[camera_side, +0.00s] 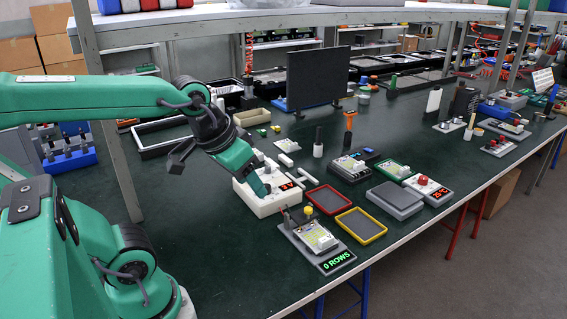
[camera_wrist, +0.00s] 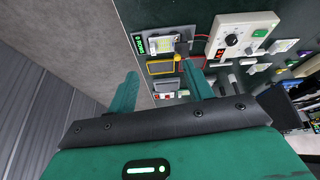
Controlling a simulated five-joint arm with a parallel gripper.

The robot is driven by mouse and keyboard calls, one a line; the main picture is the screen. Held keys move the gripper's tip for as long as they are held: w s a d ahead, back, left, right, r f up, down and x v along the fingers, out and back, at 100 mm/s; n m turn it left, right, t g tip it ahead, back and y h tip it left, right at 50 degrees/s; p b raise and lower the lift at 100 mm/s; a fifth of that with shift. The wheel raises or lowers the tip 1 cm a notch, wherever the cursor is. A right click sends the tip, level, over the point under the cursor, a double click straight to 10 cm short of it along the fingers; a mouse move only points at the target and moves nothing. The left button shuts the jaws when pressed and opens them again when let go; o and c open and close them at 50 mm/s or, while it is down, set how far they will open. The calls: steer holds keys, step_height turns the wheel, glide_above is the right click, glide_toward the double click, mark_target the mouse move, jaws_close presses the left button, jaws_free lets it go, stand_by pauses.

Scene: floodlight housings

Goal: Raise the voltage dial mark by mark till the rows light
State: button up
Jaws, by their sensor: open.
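A white supply box (camera_side: 262,204) stands on the bench, with my gripper (camera_side: 263,189) low over its top in the side view. The dial lies beyond and right of my right finger, not between the fingers. My gripper (camera_wrist: 159,74) is open and empty. A floodlight housing (camera_side: 317,237) with a pale yellow panel sits in a grey fixture (camera_side: 287,233), whose green display (camera_side: 337,262) reads "0 ROWS". The housing also shows in the wrist view (camera_wrist: 161,43).
A red tray (camera_side: 309,190) and a yellow-rimmed tray (camera_side: 379,236) lie between the box and the bench's front edge. A grey block (camera_side: 395,196) and a red-button unit (camera_side: 428,187) stand to the right. A black upright panel (camera_side: 317,76) stands behind.

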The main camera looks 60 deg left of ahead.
steer(key=w+a+n+g, duration=0.2)
steer(key=w+a+n, duration=0.2)
steer(key=w+n, duration=0.15)
steer(key=n+g, duration=0.4)
steer(key=n, duration=0.7)
glide_above(266, 186)
steer(key=f, duration=1.1)
steer(key=shift+w+d+f, duration=0.15)
steer(key=shift+w+d, duration=0.05)
steer(key=shift+w, duration=0.05)
steer(key=shift+a+f+h, duration=0.25)
steer(key=shift+h, duration=0.05)
steer(key=shift+s+f, duration=0.2)
steer(key=shift+f, duration=3.7)
